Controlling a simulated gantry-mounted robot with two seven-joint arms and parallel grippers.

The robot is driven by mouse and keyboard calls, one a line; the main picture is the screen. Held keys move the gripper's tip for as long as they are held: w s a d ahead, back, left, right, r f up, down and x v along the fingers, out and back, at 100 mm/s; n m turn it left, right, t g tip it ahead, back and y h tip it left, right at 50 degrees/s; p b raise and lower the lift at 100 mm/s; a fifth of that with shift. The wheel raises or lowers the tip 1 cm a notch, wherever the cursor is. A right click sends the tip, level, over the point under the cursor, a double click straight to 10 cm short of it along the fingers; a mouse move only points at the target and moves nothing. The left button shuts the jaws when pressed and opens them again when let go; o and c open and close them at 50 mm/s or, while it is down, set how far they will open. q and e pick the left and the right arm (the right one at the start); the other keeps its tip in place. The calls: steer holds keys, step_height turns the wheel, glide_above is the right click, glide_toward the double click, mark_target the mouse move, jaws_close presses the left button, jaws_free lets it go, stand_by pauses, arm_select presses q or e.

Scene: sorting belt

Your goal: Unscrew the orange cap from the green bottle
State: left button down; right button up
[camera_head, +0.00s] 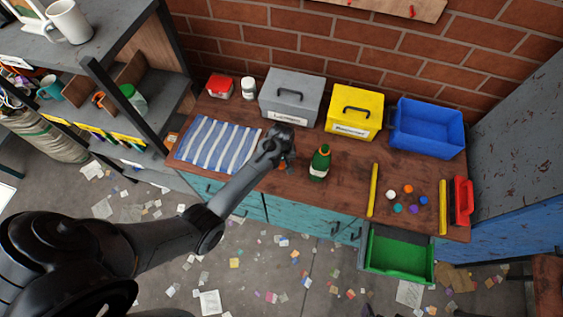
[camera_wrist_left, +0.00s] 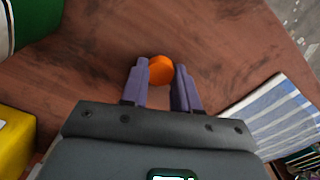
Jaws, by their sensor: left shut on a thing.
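The green bottle (camera_head: 320,166) stands upright on the wooden workbench, just right of my left gripper in the head view. A green shape with a white band, which looks like its side, shows at the top left of the left wrist view (camera_wrist_left: 30,22). My left gripper (camera_head: 285,163) is apart from the bottle, over the bench. In the left wrist view its purple-grey fingers (camera_wrist_left: 160,85) are shut on the orange cap (camera_wrist_left: 161,68). Bench surface shows around the cap there. The bottle's mouth is too small to make out. My right gripper is not in view.
A striped cloth (camera_head: 218,145) lies left of the gripper. Grey (camera_head: 291,95), yellow (camera_head: 354,111) and blue (camera_head: 427,127) boxes line the back. A green drawer (camera_head: 401,255) is open below the bench.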

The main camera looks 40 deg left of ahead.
mark_target(282, 164)
arm_select(q)
steer(key=shift+f, duration=0.15)
steer(key=c, duration=0.8)
jaws_free()
steer(key=shift+c, duration=0.2)
step_height(282, 164, up, 12)
steer(key=p, duration=0.2)
steer(key=s+d+r+m+t, duration=0.1)
steer(key=s+d+r+m, duration=0.2)
steer(key=s, duration=0.5)
steer(key=s+d+r+m+t, duration=0.1)
steer(key=s+d+r+m, duration=0.1)
steer(key=s+m, duration=0.35)
steer(key=s+d+r+m+t, duration=0.1)
steer(key=s+d+r+m, duration=0.15)
steer(key=s, duration=0.75)
step_height(282, 164, up, 19)
steer(key=p, duration=1.8)
step_height(282, 164, down, 43)
steer(key=b, duration=4.2)
steer(key=shift+t+b, duration=0.3)
steer(key=shift+b, duration=0.1)
